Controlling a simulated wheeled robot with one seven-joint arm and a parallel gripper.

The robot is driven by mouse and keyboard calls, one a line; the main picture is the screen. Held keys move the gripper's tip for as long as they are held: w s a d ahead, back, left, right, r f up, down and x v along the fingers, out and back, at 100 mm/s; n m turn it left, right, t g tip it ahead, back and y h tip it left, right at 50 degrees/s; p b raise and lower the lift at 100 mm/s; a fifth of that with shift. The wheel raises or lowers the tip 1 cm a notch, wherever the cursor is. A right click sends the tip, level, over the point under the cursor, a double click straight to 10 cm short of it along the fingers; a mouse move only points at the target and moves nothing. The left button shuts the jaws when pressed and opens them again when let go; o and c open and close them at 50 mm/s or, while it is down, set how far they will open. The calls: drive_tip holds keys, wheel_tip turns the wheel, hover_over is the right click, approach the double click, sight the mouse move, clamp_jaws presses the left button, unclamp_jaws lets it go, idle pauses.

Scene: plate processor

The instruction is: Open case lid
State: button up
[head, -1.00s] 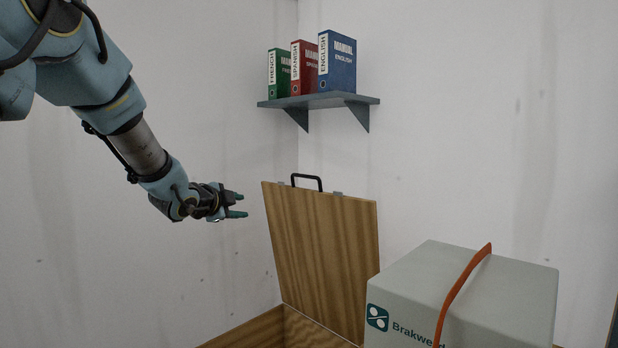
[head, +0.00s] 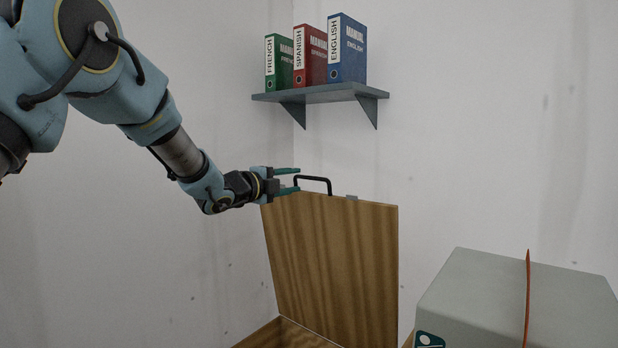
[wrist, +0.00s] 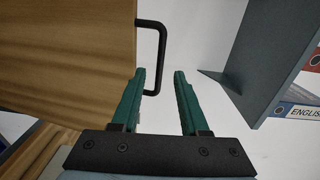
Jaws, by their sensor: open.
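The wooden case lid (head: 335,265) stands upright, with a black handle (head: 316,179) on its top edge. In the head view my gripper (head: 298,180) is at the lid's top left corner, its fingertips beside the left end of the handle.
A grey box (head: 490,290) with an orange strap stands at the lower right. A wall shelf (head: 320,93) above the lid holds green, red and blue manuals (head: 346,50). Walls stand behind and to the left of the lid.

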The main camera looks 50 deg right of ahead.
sight(311, 177)
drive_tip(key=d+p, duration=0.4)
drive_tip(key=d, duration=0.6)
drive_tip(key=shift+d+f, duration=0.15)
clamp_jaws()
drive_tip(key=shift+f, duration=0.1)
idle(1.0)
